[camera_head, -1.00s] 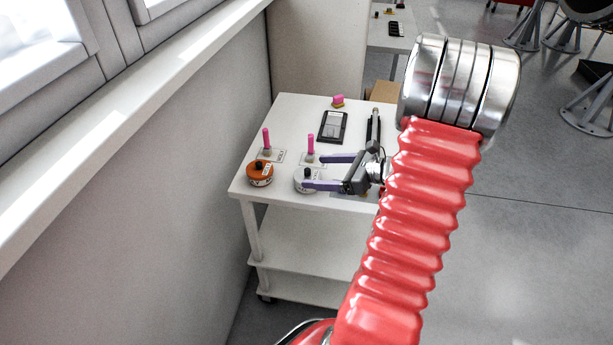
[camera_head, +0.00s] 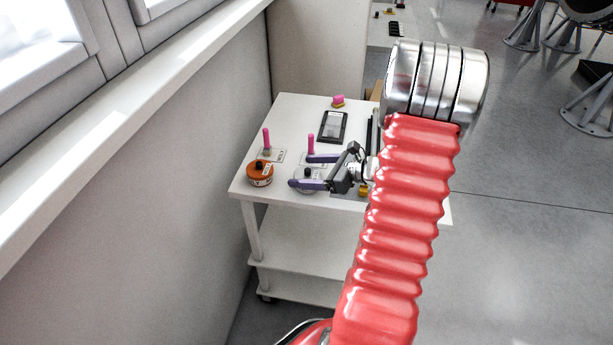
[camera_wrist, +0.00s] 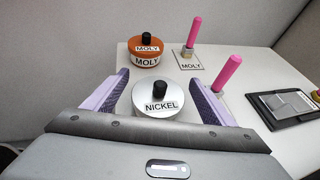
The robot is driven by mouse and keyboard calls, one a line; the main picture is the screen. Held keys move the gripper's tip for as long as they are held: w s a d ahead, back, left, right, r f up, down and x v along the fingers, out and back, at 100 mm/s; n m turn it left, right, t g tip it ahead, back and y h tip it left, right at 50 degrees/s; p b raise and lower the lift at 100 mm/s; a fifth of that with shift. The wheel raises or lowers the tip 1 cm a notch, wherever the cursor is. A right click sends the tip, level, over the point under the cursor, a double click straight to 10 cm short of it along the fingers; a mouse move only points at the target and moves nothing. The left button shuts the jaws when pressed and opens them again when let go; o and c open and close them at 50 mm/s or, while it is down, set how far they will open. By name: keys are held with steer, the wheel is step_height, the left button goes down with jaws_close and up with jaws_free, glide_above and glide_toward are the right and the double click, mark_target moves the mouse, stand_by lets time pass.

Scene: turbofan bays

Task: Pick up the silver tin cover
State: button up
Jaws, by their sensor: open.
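The silver tin (camera_wrist: 150,104) labelled NICKEL has a round silver cover with a black knob (camera_wrist: 158,90) on top. It stands upright on the white cart, between the open fingers of my gripper (camera_wrist: 158,96) in the wrist view. The fingers are purple and apart, one on each side, and I cannot tell whether either touches the tin. In the head view my gripper (camera_head: 306,172) reaches in from the right over the tin. The tin's knob (camera_head: 309,173) shows there, but the near finger hides part of the tin.
An orange tin (camera_head: 260,173) labelled MOLY stands left of the silver one. Pink-handled brushes or sticks (camera_head: 311,146) stand upright in small holders close behind. A dark tray (camera_head: 333,127) and a pink item (camera_head: 338,100) lie farther back on the cart (camera_head: 290,104). A wall is at left.

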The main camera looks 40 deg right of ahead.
mark_target(308, 169)
steer(key=shift+c, duration=0.3)
steer(key=c, duration=0.9)
steer(key=shift+r, duration=0.1)
steer(key=shift+c, duration=0.2)
step_height(308, 169, up, 10)
steer(key=shift+f, duration=0.1)
